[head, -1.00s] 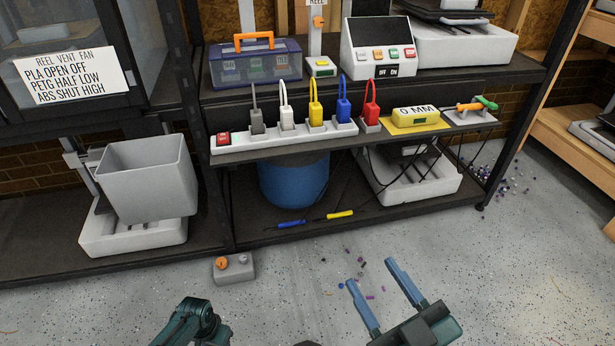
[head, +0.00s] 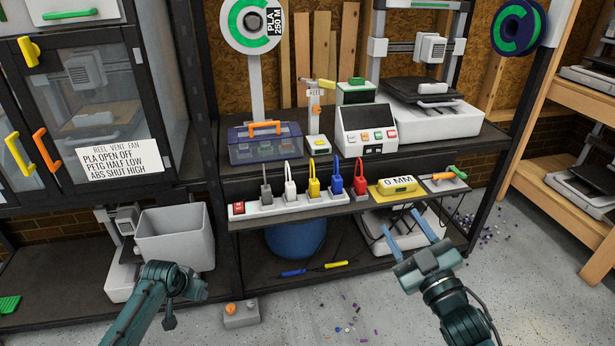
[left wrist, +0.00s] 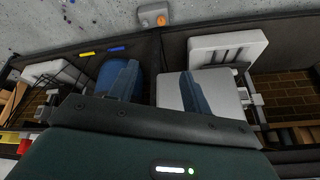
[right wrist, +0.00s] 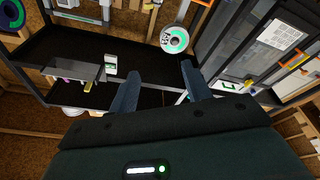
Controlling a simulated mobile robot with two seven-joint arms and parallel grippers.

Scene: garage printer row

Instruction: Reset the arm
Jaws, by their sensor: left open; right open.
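My right gripper (head: 404,220) is open and empty, in front of the shelf's lower right part, with its blue fingers pointing up toward the ledge. In the right wrist view its fingers (right wrist: 160,70) are spread with nothing between them. My left arm (head: 165,285) shows at the lower left in the head view, in front of a grey bin (head: 175,238); its fingers are not clear there. In the left wrist view the left gripper (left wrist: 158,70) is open and empty, with the shelf unit beyond it.
A power strip (head: 290,203) with several coloured plugs lies on the ledge, beside a yellow gauge block (head: 397,186). A control box (head: 366,129) and a blue case (head: 265,144) stand above. A small grey box (head: 240,312) sits on the floor, where scraps are scattered.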

